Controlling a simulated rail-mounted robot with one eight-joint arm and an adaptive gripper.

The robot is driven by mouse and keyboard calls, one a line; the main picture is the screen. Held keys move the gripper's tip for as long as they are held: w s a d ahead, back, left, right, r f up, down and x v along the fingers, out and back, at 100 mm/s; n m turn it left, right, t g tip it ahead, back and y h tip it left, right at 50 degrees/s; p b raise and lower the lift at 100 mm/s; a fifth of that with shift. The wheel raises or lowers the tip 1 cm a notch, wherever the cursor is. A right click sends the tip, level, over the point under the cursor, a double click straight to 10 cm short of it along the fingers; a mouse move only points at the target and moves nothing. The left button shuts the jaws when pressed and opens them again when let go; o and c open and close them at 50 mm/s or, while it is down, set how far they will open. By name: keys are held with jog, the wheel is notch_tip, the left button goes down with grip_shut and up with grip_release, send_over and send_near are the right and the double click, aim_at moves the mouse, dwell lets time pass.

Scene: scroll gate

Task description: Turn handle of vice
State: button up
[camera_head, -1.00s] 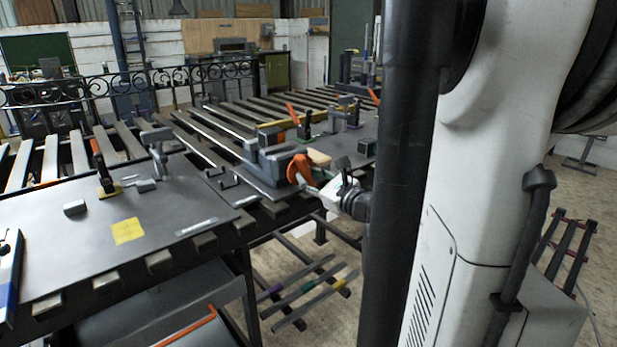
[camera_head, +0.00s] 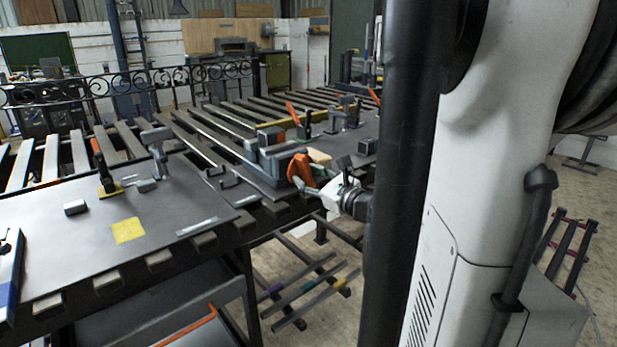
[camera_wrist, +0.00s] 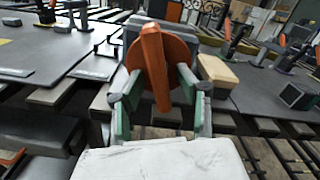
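The vice (camera_head: 272,160) is a grey block at the table's right front edge. Its orange handle (camera_head: 299,168) faces my gripper (camera_head: 312,188). In the wrist view the handle (camera_wrist: 155,65) is a round orange disc with a thick bar across it, nearly upright and slightly tilted. The green and grey fingers of my gripper (camera_wrist: 158,80) stand apart on either side of the bar, with visible gaps to it. The vice body (camera_wrist: 138,28) is mostly hidden behind the disc. In the head view the fingertips are small and hard to make out.
A wooden block (camera_wrist: 217,74) lies just right of the handle. A dark square-faced part (camera_wrist: 294,96) stands farther right. Clamps with orange levers (camera_head: 105,172) stand on the grey tabletop (camera_head: 75,240). The slatted table edge runs below my gripper.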

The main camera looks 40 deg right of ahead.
jog(key=s, duration=1.2)
jog(key=shift+a, duration=0.45)
